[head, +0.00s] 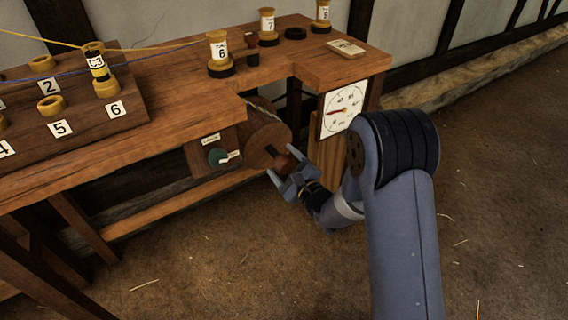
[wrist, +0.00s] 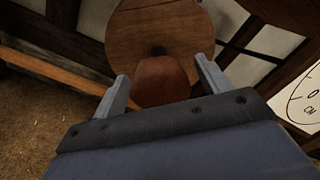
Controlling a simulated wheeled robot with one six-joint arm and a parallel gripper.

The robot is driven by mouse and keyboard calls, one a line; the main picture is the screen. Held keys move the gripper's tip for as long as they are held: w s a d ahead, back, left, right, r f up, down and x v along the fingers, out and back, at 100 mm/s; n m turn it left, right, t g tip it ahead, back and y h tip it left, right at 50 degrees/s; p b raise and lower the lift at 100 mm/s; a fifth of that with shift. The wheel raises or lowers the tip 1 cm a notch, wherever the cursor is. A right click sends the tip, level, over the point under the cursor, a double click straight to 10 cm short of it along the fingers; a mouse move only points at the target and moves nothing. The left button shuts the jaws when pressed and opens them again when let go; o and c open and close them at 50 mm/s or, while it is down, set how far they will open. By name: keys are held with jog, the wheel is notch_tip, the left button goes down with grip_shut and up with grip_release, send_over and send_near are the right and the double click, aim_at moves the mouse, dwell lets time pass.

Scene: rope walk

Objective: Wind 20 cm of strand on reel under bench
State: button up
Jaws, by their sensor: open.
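The wooden reel (head: 262,136) sits under the bench (head: 170,92), its round face toward my arm. A strand (head: 262,106) shows at the reel's top edge. A reddish-brown crank knob (head: 287,163) stands out from the reel. My gripper (head: 279,176) is open at the knob. In the wrist view the knob (wrist: 162,80) lies between my two fingers (wrist: 160,92), with the reel's face (wrist: 160,30) behind it. Whether the fingers touch the knob I cannot tell. A round dial (head: 343,110) with a red pointer hangs at the right, its pointer toward the left.
A green knob (head: 217,156) on a wooden block is left of the reel. Numbered spools (head: 218,50) stand on the bench top, and a pegboard (head: 75,115) with rings is at the left. A bench leg (head: 328,170) stands close right of the reel. Floor in front is open.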

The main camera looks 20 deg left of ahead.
jog(key=p+v, duration=0.1)
jog(key=v, duration=0.9)
jog(key=shift+s+d+p, duration=0.25)
jog(key=shift+s+p, duration=0.05)
jog(key=shift+a, duration=0.1)
jog(key=b+x, duration=0.1)
jog(key=x, duration=0.9)
jog(key=shift+w+a+b, duration=0.2)
jog(key=shift+w+b, duration=0.1)
jog(key=shift+w, duration=0.05)
jog(key=shift+s+d, duration=0.1)
